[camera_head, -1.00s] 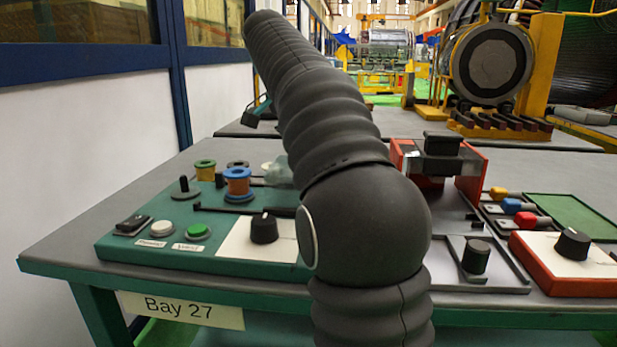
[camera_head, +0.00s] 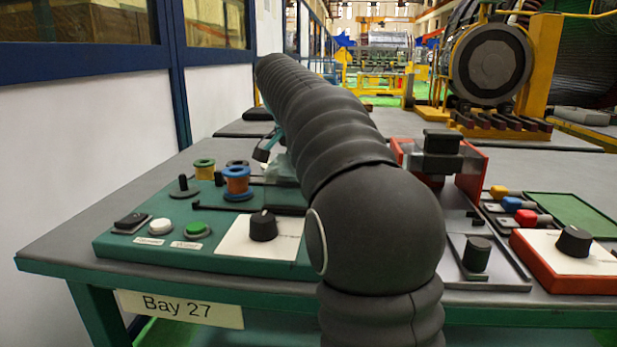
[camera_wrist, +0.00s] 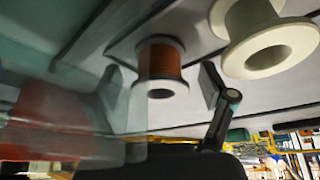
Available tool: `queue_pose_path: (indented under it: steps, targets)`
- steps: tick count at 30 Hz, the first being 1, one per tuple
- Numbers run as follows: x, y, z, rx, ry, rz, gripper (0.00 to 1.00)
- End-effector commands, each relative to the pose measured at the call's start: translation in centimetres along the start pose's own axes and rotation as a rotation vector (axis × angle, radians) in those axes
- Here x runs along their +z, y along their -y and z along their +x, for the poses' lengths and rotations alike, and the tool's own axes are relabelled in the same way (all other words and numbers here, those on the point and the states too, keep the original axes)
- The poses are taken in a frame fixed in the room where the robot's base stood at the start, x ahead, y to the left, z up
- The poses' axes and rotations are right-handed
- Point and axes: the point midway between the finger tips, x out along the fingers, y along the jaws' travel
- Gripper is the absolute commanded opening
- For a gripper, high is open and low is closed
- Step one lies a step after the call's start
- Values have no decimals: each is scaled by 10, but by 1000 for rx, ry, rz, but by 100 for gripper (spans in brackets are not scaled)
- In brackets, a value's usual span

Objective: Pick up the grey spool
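In the wrist view, a small spool with pale grey flanges and orange-brown winding (camera_wrist: 160,66) stands on a grey surface. The left finger is blurred behind something clear. In the head view my arm hides most of the gripper, and neither pale spool can be made out.
A green panel (camera_head: 130,248) carries a blue spool with orange winding (camera_head: 237,180), a yellow spool (camera_head: 204,169), knobs and buttons. A clear block (camera_head: 281,166) is near my gripper. A red-sided fixture (camera_head: 471,172) stands right of my arm. Bare bench lies at the left.

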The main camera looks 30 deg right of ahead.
Motion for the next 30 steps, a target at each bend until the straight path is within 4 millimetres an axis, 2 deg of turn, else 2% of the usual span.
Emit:
queue_pose_path:
  steps: [1, 6, 8, 20, 26, 30]
  targets:
    - [0, 0, 0, 0, 0, 0, 72]
    - [0, 0, 0, 0, 0, 0, 30]
    - [0, 0, 0, 0, 0, 0, 18]
    - [-2, 0, -4, 0, -1, 0, 18]
    - [-10, 1, -22, -2, -1, 1, 18]
    - [-18, 0, -42, -2, -2, 1, 18]
